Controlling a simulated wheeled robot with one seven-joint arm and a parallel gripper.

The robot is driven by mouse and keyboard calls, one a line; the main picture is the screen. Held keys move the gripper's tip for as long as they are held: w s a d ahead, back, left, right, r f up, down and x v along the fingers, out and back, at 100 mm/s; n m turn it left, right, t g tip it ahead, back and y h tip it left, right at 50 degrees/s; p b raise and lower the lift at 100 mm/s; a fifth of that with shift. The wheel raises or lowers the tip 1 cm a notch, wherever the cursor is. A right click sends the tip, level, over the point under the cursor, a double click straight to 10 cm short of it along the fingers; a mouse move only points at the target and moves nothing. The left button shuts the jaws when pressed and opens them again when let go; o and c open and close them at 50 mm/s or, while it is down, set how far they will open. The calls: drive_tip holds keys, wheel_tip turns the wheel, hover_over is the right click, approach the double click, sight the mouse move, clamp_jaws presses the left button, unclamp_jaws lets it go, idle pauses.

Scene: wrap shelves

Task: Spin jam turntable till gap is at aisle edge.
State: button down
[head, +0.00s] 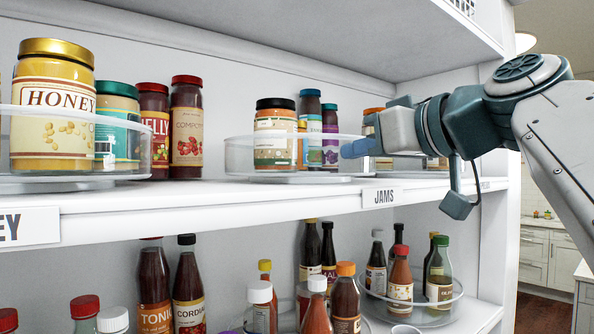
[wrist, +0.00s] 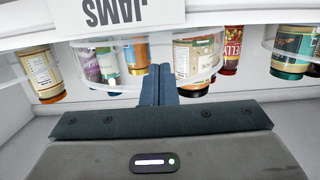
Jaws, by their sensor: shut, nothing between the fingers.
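The jam turntable (head: 290,165), a clear-rimmed round tray, stands above the JAMS label (head: 385,196). A black-lidded jar (head: 275,130) stands at its front left. A teal-lidded jar (head: 310,115) and a purple-labelled jar (head: 330,135) stand farther back. The front right of the turntable looks bare of jars. My gripper (head: 356,149) is shut and empty, its blue fingertips at the right side of the clear rim; I cannot tell whether they touch. In the inverted wrist view, the shut fingers (wrist: 158,84) point among the jars, beside the black-lidded jar (wrist: 196,62).
The honey turntable (head: 110,172) stands to the left on the same shelf, with red-lidded jars (head: 187,125) beside it. More jars are partly hidden behind my gripper. The shelf above limits headroom. Several bottles (head: 188,290) stand on the shelf below.

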idle(0.4)
drive_tip(key=v, duration=0.1)
drive_tip(key=b+v, duration=0.1)
drive_tip(key=v, duration=0.1)
drive_tip(key=shift+s+a+f, duration=0.1)
drive_tip(key=shift+s+f, duration=0.15)
drive_tip(key=b+v, duration=0.1)
drive_tip(key=v, duration=1.2)
drive_tip(key=shift+s, duration=0.25)
